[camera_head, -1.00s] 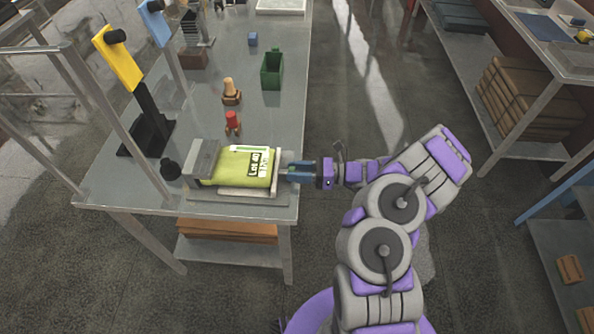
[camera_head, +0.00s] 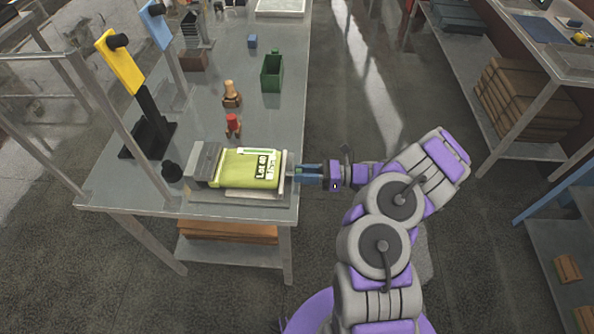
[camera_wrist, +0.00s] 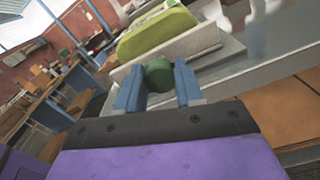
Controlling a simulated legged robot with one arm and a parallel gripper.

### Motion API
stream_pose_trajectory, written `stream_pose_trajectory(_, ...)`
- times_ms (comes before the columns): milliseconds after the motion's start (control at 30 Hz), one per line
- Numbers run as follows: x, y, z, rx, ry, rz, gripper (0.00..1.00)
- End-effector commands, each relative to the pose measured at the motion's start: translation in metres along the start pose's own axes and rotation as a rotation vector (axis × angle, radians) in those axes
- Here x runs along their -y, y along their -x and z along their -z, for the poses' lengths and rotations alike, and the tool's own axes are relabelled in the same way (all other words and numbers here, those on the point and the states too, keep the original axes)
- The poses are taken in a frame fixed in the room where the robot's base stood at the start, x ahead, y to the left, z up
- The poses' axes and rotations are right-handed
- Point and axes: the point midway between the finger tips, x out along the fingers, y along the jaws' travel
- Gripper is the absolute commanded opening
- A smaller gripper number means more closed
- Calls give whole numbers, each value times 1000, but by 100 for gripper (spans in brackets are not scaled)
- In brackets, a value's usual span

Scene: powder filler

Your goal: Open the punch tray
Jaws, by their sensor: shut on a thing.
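The punch tray's light front plate (camera_head: 289,172) stands at the right end of the grey punch unit (camera_head: 203,162) on the table's near right corner. A green-yellow packet (camera_head: 232,168) with a white lot label lies on the tray; in the wrist view it shows as a green slab (camera_wrist: 157,32) behind the front plate (camera_wrist: 190,46). A small green knob (camera_wrist: 159,75) sticks out from the plate. My gripper (camera_head: 302,171) has come from the right; its blue fingers are shut on the knob, one on each side, also in the wrist view (camera_wrist: 159,88).
A black round knob (camera_head: 172,172) sits left of the unit. A red-topped piece (camera_head: 233,124), a wooden piece (camera_head: 232,93) and a green bin (camera_head: 271,72) stand behind. A yellow panel on a black stand (camera_head: 120,60) is at left. The floor right of the table is open.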

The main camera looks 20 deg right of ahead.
Motion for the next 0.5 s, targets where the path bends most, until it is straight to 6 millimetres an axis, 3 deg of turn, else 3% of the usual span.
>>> stream_pose_trajectory(200,1,34,-2,-2,1,8,0)
stream_pose_trajectory(467,2,35,-1,0,2,8,0)
stream_pose_trajectory(500,2,35,-1,0,2,8,38)
